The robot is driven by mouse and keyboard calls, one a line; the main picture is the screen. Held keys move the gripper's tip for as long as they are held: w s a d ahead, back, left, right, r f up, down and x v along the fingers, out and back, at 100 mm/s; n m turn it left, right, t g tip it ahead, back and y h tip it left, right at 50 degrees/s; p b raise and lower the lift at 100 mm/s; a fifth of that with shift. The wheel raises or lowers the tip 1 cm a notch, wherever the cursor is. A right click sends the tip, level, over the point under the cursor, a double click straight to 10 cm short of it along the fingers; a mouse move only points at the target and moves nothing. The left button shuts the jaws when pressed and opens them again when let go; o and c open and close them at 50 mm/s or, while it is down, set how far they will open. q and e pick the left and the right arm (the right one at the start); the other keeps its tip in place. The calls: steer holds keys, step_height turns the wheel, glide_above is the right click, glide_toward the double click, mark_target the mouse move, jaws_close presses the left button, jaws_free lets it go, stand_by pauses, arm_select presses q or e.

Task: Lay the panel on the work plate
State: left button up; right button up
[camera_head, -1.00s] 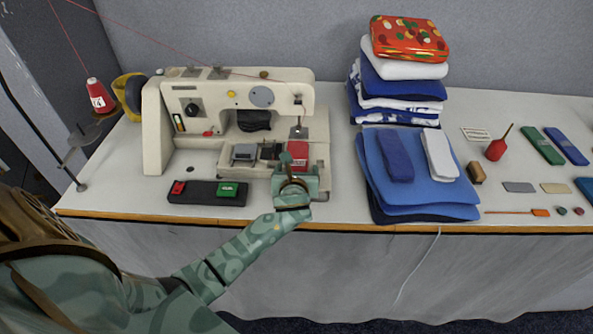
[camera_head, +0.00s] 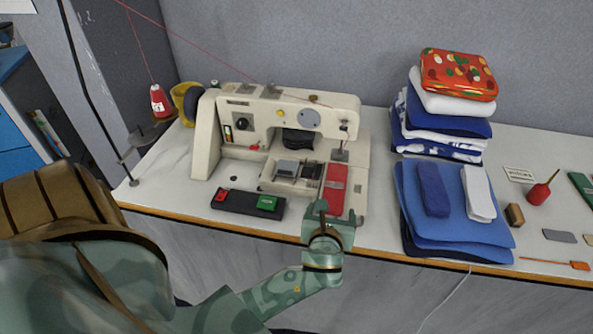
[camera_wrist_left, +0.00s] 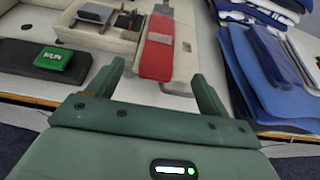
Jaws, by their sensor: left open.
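A long red panel (camera_head: 336,187) lies flat on the cream work plate (camera_head: 358,186) of the sewing machine, at its right end under the needle area. In the left wrist view the red panel (camera_wrist_left: 156,62) runs away from me, with a grey part over its middle. My left gripper (camera_head: 336,212) is at the table's front edge, close in front of the panel's near end. Its two fingers stand apart, with nothing between them, in the left wrist view (camera_wrist_left: 158,85). My right gripper is not in view.
A dark switch box (camera_head: 240,203) with red and green buttons lies left of the gripper. Folded blue cloths (camera_head: 455,222) lie to the right, with a stack of textiles (camera_head: 440,120) behind. The sewing machine arm (camera_head: 280,115) overhangs the plate.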

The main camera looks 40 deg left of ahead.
arm_select(q)
steer(key=s+d+f+n+h, duration=0.2)
steer(key=d+f+n+h, duration=0.45)
steer(key=n, duration=0.45)
steer(key=s+f+n+g, duration=0.2)
steer(key=s+f+n, duration=0.3)
steer(key=f, duration=0.7)
steer(key=s+a+f+n+g, duration=0.1)
steer(key=s+f+n+g, duration=0.2)
steer(key=s+f, duration=0.6)
steer(key=s+a+f+n+g, duration=0.1)
steer(key=s+f+n+g, duration=0.1)
steer(key=s+f, duration=0.75)
steer(key=s+a+f+n+g, duration=0.2)
steer(key=s+n, duration=0.3)
steer(key=s, duration=1.3)
steer(key=shift+s+f+g+h, duration=0.15)
steer(key=shift+s+g+h, duration=0.2)
steer(key=shift+g, duration=0.55)
steer(key=shift+w, duration=0.1)
